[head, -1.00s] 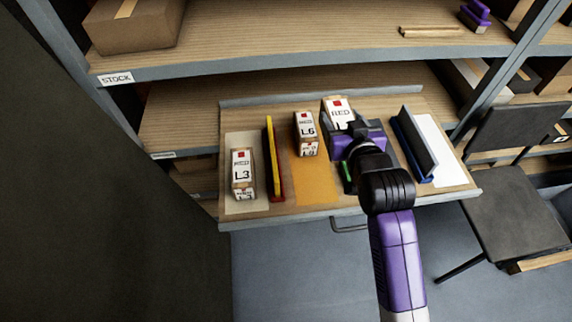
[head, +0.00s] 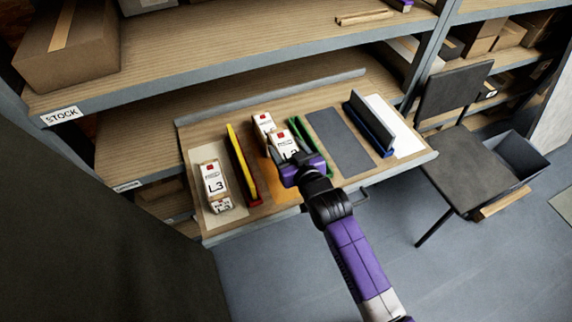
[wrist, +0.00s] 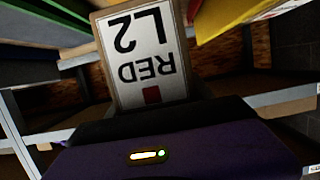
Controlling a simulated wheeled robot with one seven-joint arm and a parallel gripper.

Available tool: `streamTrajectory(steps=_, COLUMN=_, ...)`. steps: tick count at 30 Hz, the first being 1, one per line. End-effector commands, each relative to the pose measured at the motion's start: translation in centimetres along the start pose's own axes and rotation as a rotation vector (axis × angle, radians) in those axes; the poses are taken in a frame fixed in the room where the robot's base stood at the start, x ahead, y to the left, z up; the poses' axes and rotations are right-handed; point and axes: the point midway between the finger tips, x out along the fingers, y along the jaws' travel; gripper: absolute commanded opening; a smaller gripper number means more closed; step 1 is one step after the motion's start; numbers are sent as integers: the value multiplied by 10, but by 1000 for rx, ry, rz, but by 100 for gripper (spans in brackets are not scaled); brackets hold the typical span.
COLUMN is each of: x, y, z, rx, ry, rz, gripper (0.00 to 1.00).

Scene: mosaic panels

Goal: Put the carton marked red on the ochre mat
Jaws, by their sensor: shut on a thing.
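The carton marked RED and L2 (head: 284,145) is held in my gripper (head: 301,166). Its label reads upside down in the wrist view (wrist: 148,60). It appears over the ochre mat (head: 286,190), between the yellow-and-red divider (head: 241,165) and the green divider (head: 303,138). I cannot tell whether its base touches the mat. The mat is partly hidden by my gripper and the carton. My gripper is shut on the carton; its fingertips are mostly hidden.
A carton marked L6 (head: 263,124) stands just behind the held carton. The L3 carton (head: 214,181) stands on a cream mat at left. Right of the green divider lie an empty grey mat (head: 340,140), a blue divider (head: 371,122) and a white mat (head: 402,132). A shelf board overhangs behind.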

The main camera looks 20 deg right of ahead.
Motion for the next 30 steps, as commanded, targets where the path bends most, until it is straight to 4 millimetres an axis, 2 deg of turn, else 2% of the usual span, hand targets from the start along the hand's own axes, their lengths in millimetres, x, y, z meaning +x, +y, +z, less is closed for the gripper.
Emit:
streamTrajectory(steps=6, x=11, y=0, z=31, rx=0, ry=6, rz=0, gripper=0)
streamTrajectory(steps=13, x=16, y=0, z=45, rx=0, ry=6, rz=0, gripper=0)
streamTrajectory(steps=19, x=23, y=0, z=70, rx=0, ry=4, rz=0, gripper=0)
streamTrajectory(steps=23, x=25, y=0, z=76, rx=0, ry=6, rz=0, gripper=0)
streamTrajectory(steps=30, x=25, y=0, z=76, rx=0, ry=7, rz=0, gripper=0)
